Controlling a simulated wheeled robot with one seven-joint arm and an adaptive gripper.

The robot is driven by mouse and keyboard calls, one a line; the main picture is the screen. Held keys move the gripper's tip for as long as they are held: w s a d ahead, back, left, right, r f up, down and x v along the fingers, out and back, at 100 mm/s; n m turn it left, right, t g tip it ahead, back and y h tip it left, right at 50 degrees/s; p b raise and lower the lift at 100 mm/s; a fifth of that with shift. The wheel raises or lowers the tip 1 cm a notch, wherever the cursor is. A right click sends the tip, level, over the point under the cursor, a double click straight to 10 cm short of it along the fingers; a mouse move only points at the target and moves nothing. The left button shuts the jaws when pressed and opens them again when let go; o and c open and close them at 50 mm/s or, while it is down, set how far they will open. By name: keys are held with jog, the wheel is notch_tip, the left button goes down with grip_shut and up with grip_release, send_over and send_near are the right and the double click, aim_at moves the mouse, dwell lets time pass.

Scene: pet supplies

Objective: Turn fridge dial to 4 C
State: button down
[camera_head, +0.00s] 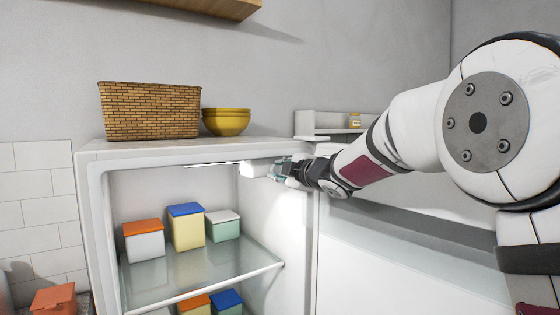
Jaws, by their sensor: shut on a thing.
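The white fridge (92,200) stands open, its interior facing me. A white housing (256,169) sits under the fridge ceiling at the upper right inside. My gripper (280,170) is at this housing and is shut on the fridge dial. The dial itself and its markings are hidden by the gripper or too small to read, so its setting cannot be told. My arm reaches in from the right, in front of the open door (380,245).
Inside, a glass shelf (215,272) holds lidded containers with orange, blue (186,227) and white lids; more stand below. A wicker basket (150,110) and yellow bowls (226,122) stand on the fridge top.

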jog(key=shift+m+g+p, duration=0.3)
jog(key=shift+m+p, duration=1)
jog(key=shift+m, duration=0.6)
jog(key=shift+f, duration=0.1)
jog(key=c, duration=1.6)
grip_release()
jog(key=shift+c, duration=0.2)
jog(key=shift+d, duration=0.1)
